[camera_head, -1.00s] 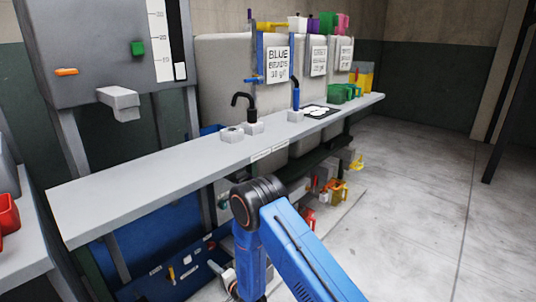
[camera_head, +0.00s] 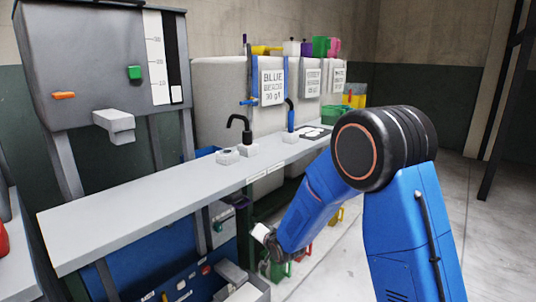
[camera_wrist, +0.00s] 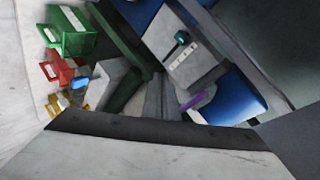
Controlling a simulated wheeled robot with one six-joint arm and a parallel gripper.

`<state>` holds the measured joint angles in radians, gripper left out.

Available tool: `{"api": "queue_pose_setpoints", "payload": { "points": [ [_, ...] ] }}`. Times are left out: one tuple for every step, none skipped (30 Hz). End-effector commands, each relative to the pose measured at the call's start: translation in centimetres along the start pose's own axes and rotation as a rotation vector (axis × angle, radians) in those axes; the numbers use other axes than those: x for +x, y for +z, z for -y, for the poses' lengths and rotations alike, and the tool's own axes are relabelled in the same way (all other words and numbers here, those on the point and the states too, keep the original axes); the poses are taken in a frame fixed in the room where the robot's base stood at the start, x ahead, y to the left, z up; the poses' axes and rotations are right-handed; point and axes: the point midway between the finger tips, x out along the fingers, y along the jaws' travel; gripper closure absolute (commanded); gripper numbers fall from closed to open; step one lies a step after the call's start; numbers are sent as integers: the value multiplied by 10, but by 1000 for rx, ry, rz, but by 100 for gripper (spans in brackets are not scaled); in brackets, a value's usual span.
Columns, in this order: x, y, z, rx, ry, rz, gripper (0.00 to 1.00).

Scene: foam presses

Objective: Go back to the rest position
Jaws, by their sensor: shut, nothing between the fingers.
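My blue arm with its dark joint fills the right of the head view. It is folded, with the elbow high and the forearm pointing down and left. My gripper (camera_head: 262,233) is a small pale shape at the forearm's end, in front of the bench's front edge and below its top. It is shut, and I see nothing held in it. The fingers do not show clearly in the wrist view.
The long grey bench (camera_head: 130,212) runs beside my arm. Under it are a blue panel box and coloured containers, including a green one (camera_wrist: 72,32) and a red one (camera_wrist: 62,72). A grey press (camera_head: 100,70) stands left. Open floor lies right.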

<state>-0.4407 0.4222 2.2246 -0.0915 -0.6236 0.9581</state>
Motion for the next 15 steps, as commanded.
{"api": "queue_pose_setpoints", "payload": {
  "points": [
    [-14, -14, 1, -15, 18, -6, 100],
    [-22, -21, 0, -27, 32, -6, 100],
    [-34, -29, -1, -42, 50, -5, 100],
    [-42, -34, -3, -53, 66, -3, 100],
    [-50, -40, -4, -64, 80, -2, 100],
    [-62, -47, -5, -78, 98, 1, 100],
    [-70, -52, -7, -89, 112, 3, 100],
    [-79, -58, -8, -99, 125, 4, 100],
    [-91, -64, -10, -114, 143, 8, 100],
    [-100, -68, -12, -124, 157, 11, 100],
    [-110, -72, -13, -135, 170, 15, 100],
    [-122, -78, -15, -148, 187, 18, 100],
    [-132, -82, -17, -158, 201, 23, 100],
    [-141, -85, -19, -167, 214, 27, 100],
    [-154, -89, -21, -181, 231, 33, 100]
  ]
}}
